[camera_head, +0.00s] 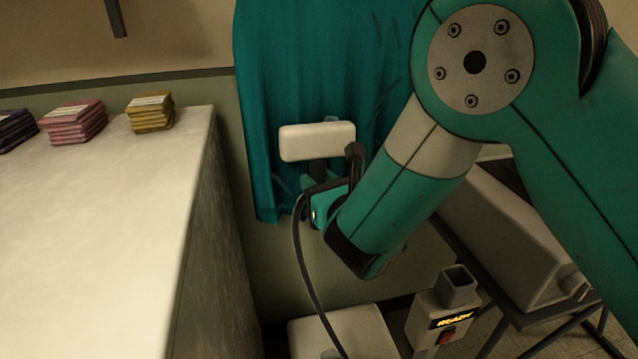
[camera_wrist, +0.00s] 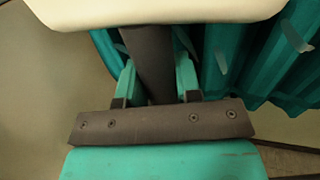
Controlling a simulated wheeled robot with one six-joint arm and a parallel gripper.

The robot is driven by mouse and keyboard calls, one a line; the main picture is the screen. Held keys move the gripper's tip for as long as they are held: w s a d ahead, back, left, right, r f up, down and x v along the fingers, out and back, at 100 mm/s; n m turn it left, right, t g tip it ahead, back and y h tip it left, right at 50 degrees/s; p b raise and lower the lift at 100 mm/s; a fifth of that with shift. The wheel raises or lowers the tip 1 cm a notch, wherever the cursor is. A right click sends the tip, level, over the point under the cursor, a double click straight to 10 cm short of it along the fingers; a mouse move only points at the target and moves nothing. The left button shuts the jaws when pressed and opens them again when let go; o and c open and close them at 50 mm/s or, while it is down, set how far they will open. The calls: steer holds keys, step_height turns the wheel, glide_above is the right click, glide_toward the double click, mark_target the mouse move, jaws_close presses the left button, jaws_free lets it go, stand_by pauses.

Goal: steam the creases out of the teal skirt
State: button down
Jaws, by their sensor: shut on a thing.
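The teal skirt (camera_head: 290,75) hangs against the wall in the head view. Short dark crease marks show on its right part, and my arm hides some of that side. My gripper (camera_wrist: 152,88) is shut on the dark handle of the steamer. The steamer's cream head (camera_head: 317,141) is in front of the lower skirt; I cannot tell whether it touches the cloth. In the wrist view the steamer head (camera_wrist: 150,10) crosses the top, and the skirt (camera_wrist: 235,55) shows beyond it with pale marks on its folds.
A pale counter (camera_head: 110,220) fills the left, with folded cloth stacks (camera_head: 75,122) on it. A dark hose (camera_head: 304,265) runs down from the steamer. A holder reading READY (camera_head: 452,318) stands below, beside a grey padded board (camera_head: 510,235) on dark legs.

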steer(key=shift+f+b, duration=5.4)
steer(key=shift+f, duration=0.75)
steer(key=shift+s+d+r+b, duration=0.1)
steer(key=shift+s+d+b, duration=0.15)
steer(key=shift+s+b, duration=0.7)
steer(key=shift+s+d+b, duration=0.2)
steer(key=shift+s+b, duration=0.45)
steer(key=shift+b, duration=0.5)
steer(key=shift+s+d+r+b, duration=0.1)
steer(key=shift+s+d+b, duration=0.15)
steer(key=shift+s+b, duration=0.7)
steer(key=shift+w, duration=0.15)
